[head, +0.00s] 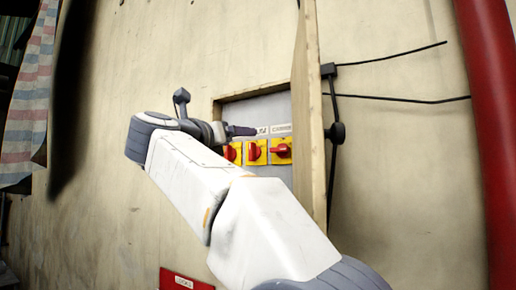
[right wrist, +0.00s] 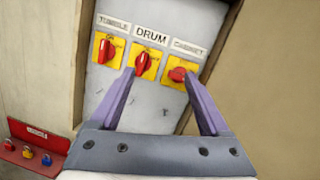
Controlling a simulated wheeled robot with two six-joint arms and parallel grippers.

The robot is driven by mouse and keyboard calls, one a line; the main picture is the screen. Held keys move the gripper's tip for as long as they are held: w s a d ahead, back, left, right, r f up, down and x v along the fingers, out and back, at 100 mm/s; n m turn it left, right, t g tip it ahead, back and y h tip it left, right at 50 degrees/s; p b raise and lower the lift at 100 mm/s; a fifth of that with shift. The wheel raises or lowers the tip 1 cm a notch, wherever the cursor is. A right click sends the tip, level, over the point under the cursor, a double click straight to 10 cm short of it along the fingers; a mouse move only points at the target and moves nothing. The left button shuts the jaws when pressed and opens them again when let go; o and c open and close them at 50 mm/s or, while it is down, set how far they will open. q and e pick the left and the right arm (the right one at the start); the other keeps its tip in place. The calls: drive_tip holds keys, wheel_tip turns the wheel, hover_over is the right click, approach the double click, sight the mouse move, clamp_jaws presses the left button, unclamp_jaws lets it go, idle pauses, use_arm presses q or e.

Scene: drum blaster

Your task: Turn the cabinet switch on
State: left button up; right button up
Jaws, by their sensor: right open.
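The cabinet switch (head: 281,150) is a red knob on a yellow plate, the rightmost of three on a grey panel. In the right wrist view the cabinet switch (right wrist: 178,74) sits under a "CABINET" label, with its knob lying roughly sideways. My right gripper (head: 243,131) is in front of the panel. In the right wrist view my right gripper (right wrist: 158,75) is open and empty; its right fingertip overlaps the lower part of the cabinet switch's plate. I cannot tell whether they touch. My left gripper is out of view.
The drum switch (right wrist: 142,64) and tumble switch (right wrist: 106,50) stand to the left with upright knobs. An open wooden door (head: 308,110) borders the recess on the right. A red padlock station (right wrist: 35,150) is at lower left. A red pipe (head: 490,120) stands far right.

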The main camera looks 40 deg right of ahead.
sight(278, 148)
drive_tip(key=d+m+g+p, duration=0.1)
drive_tip(key=d, duration=0.3)
drive_tip(key=d+m+g+p, duration=0.1)
drive_tip(key=d, duration=0.2)
drive_tip(key=d+f+m+g+p, duration=0.1)
drive_tip(key=d+m+p, duration=0.1)
drive_tip(key=d, duration=0.2)
drive_tip(key=shift+w+d+y, duration=0.15)
drive_tip(key=shift+d+y, duration=0.15)
drive_tip(key=shift+y, duration=0.1)
drive_tip(key=shift+w+d+f, duration=0.15)
drive_tip(key=shift+w+d, duration=0.05)
drive_tip(key=shift+d, duration=0.15)
drive_tip(key=shift+c, duration=0.3)
drive_tip(key=c, duration=1)
